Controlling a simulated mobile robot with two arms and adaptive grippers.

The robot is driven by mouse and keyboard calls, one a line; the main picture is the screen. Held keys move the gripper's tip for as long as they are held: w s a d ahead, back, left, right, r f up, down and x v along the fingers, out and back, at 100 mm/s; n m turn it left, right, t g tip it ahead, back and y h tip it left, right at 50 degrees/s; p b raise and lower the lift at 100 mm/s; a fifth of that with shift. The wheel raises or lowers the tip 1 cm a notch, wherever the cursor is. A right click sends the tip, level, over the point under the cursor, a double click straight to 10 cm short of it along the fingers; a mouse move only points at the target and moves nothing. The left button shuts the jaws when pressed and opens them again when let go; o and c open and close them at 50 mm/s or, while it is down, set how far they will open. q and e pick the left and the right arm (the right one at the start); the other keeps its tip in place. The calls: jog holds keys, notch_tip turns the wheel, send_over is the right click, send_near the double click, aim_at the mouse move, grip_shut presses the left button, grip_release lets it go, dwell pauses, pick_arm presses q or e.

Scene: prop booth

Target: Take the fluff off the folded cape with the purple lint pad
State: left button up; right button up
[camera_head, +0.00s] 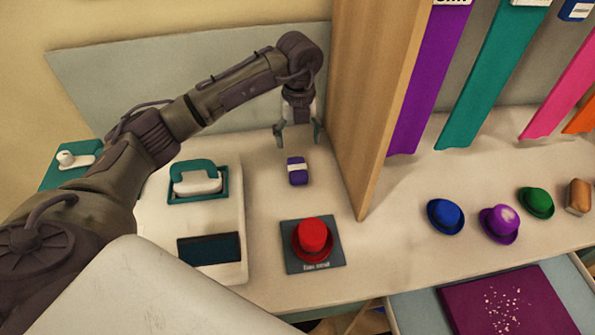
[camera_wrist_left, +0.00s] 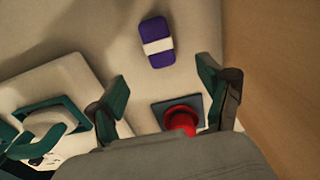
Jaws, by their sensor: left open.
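The purple lint pad (camera_head: 297,171) has a white band across its middle and lies on the counter left of the wooden partition. It also shows in the left wrist view (camera_wrist_left: 157,44), beyond the fingertips. My left gripper (camera_head: 297,132) is open and empty above and behind the pad, apart from it; its two green fingers show in the left wrist view (camera_wrist_left: 165,90). The folded cape (camera_head: 465,315) is dark purple, with pale fluff (camera_head: 503,302) scattered on it. It lies in an open drawer-like tray (camera_head: 413,312) at the bottom right. My right gripper is not in view.
A red hat (camera_head: 313,238) stands on a dark square mat (camera_head: 335,258). Left of it is a white device (camera_head: 232,265) with a teal-framed handle. The tall wooden partition (camera_head: 375,100) stands right of the pad. Several small hats, including a blue one (camera_head: 445,215), line the right counter.

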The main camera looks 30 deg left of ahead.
pick_arm(q)
send_over(298, 167)
notch_tip(298, 167, down, 5)
jog(key=shift+d+f, duration=0.1)
jog(key=shift+a+f+p, duration=0.2)
jog(key=shift+f+p, duration=0.8)
jog(key=shift+f, duration=1.75)
jog(key=shift+c, duration=0.3)
jog(key=c, duration=1.2)
notch_tip(298, 167, up, 10)
jog(key=shift+r+b, duration=0.1)
jog(key=shift+b, duration=0.75)
